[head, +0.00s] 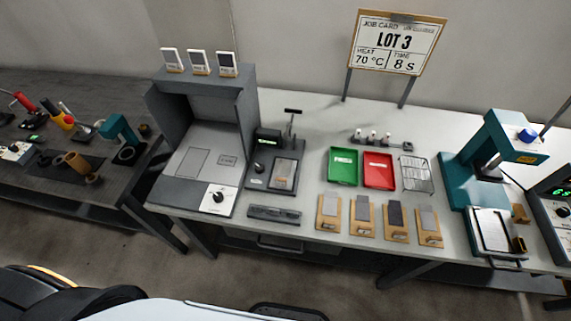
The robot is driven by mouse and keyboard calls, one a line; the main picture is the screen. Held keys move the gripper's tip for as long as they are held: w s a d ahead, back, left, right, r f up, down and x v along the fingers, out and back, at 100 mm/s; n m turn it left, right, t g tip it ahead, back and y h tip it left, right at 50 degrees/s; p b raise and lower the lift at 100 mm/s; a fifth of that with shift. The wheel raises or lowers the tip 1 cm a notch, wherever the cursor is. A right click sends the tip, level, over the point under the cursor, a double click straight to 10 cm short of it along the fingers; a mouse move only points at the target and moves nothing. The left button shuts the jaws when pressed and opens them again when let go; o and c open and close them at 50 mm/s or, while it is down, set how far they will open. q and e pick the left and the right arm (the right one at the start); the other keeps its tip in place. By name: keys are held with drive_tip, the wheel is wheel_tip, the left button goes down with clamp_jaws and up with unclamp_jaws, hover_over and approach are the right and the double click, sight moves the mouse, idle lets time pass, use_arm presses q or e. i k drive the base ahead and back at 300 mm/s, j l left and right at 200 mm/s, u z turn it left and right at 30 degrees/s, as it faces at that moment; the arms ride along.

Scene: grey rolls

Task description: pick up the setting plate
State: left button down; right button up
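No label marks the setting plate, and I cannot tell for sure which thing it is. A pale flat plate in a dark frame (493,231) lies at the front of the teal press (466,181), at the right of the table. A dark grey flat bar (274,215) lies at the table's front edge, left of centre. A small dark device with an upright post (257,184) stands behind that bar and has a grey plate-like face (285,173). Neither of my grippers shows in the head view.
A grey open booth (248,100) stands at left. Several wooden boards with grey pieces (329,211) lie along the front. Behind them are a green tray (343,181), a red tray (378,184) and a wire rack (416,187). A job card (397,46) stands behind.

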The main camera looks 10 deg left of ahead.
sight(284, 171)
drive_tip(key=j+z, duration=0.1)
drive_tip(key=z, duration=0.35)
drive_tip(key=j+z, duration=0.1)
drive_tip(key=z, duration=0.35)
drive_tip(key=k+j+z, duration=0.45)
drive_tip(key=j, duration=0.25)
drive_tip(key=k+j+z, duration=0.45)
drive_tip(key=k+j, duration=0.45)
drive_tip(key=i+j, duration=0.25)
drive_tip(key=i, duration=0.25)
